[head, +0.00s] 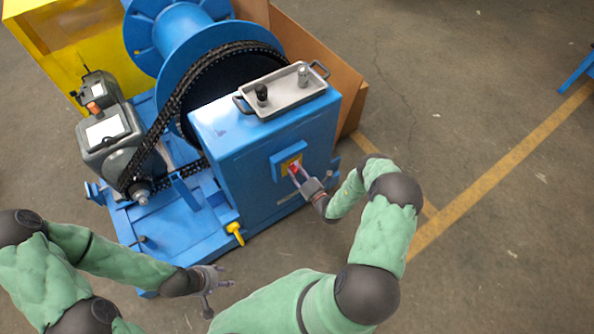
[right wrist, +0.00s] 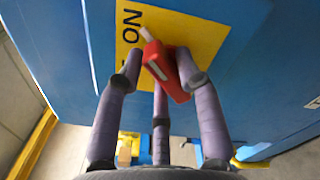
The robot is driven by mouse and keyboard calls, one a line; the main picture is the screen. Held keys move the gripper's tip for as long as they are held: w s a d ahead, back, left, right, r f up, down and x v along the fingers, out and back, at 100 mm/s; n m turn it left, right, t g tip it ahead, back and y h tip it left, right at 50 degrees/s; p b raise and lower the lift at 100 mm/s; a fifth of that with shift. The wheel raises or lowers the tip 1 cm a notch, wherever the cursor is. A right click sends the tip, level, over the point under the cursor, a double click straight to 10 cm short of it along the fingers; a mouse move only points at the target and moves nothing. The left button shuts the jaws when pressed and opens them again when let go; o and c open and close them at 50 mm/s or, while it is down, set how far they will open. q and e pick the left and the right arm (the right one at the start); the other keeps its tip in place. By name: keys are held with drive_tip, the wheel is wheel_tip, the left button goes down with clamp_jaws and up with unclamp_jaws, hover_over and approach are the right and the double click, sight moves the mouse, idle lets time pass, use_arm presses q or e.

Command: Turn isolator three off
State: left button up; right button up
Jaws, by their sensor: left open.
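The isolator's red handle (right wrist: 164,72) sits on a yellow plate (right wrist: 205,30) on the blue cabinet's side. In the right wrist view it slants from upper left to lower right, with a pale tip at its upper end. Large black letters, O and N, stand on the plate; other lettering is hidden by a finger. In the head view the handle (head: 294,169) is small and partly covered. My right gripper (right wrist: 158,75) has its fingers around the handle and appears closed on it. My left gripper (head: 217,284) is open and empty, low over the floor. No isolator number is legible.
The blue cabinet (head: 235,150) carries a grey tray (head: 285,92) with a black and a metal knob-like piece. A chain (head: 160,125) runs from a motor unit (head: 110,135) to the big blue drum. A yellow-handled tool (head: 235,232) stands at the base.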

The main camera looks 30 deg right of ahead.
clamp_jaws()
drive_tip(key=shift+n, duration=0.4)
drive_tip(key=n, duration=0.3)
drive_tip(key=shift+a, duration=0.15)
drive_tip(key=n, duration=0.4)
drive_tip(key=shift+a, duration=0.15)
drive_tip(key=n, duration=0.5)
drive_tip(key=shift+a+f+n+b, duration=0.2)
drive_tip(key=shift+n+b, duration=0.1)
drive_tip(key=shift+b, duration=0.05)
drive_tip(key=shift+f+n, duration=0.15)
drive_tip(key=shift+n, duration=2.15)
